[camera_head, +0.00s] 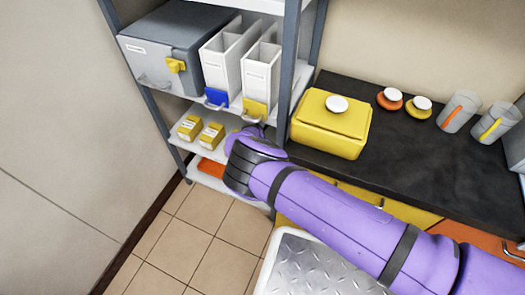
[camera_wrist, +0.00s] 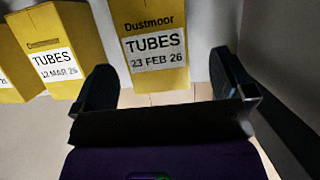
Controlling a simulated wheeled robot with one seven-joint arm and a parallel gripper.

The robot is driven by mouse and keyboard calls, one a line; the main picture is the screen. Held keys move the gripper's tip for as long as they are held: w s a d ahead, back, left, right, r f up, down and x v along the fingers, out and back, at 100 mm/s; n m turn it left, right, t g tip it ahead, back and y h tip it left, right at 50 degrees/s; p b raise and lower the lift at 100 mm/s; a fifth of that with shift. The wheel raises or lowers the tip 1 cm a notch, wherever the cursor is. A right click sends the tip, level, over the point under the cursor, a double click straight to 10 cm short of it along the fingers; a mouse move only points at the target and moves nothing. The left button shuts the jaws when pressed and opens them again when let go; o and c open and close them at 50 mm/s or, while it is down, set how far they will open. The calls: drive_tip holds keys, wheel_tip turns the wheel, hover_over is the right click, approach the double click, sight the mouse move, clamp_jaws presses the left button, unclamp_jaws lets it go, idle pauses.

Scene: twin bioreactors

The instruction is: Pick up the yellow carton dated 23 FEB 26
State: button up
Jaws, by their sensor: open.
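The yellow carton dated 23 FEB 26 (camera_wrist: 155,75) stands upright straight ahead in the wrist view, with a white label reading TUBES and "Dustmoor" above it. Its top is cut off by the frame. My gripper (camera_wrist: 162,64) is open, with one dark finger on each side of this carton's lower part. I see no contact, and cannot tell how far the fingertips reach along it. In the head view my purple wrist covers the gripper and most or all of this carton.
A yellow carton dated 12 MAR 26 (camera_wrist: 57,32) stands to the left, near my left finger, with another carton (camera_wrist: 10,85) beyond it. The shelf post (camera_head: 290,75) is close right of my wrist. White bins (camera_head: 222,62) sit on the shelf above.

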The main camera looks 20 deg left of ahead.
drive_tip(key=x, duration=0.5)
drive_tip(key=shift+a, duration=0.25)
drive_tip(key=shift+w+f, duration=0.2)
drive_tip(key=shift+f, duration=0.3)
drive_tip(key=shift+f, duration=0.2)
idle(0.3)
drive_tip(key=c, duration=1)
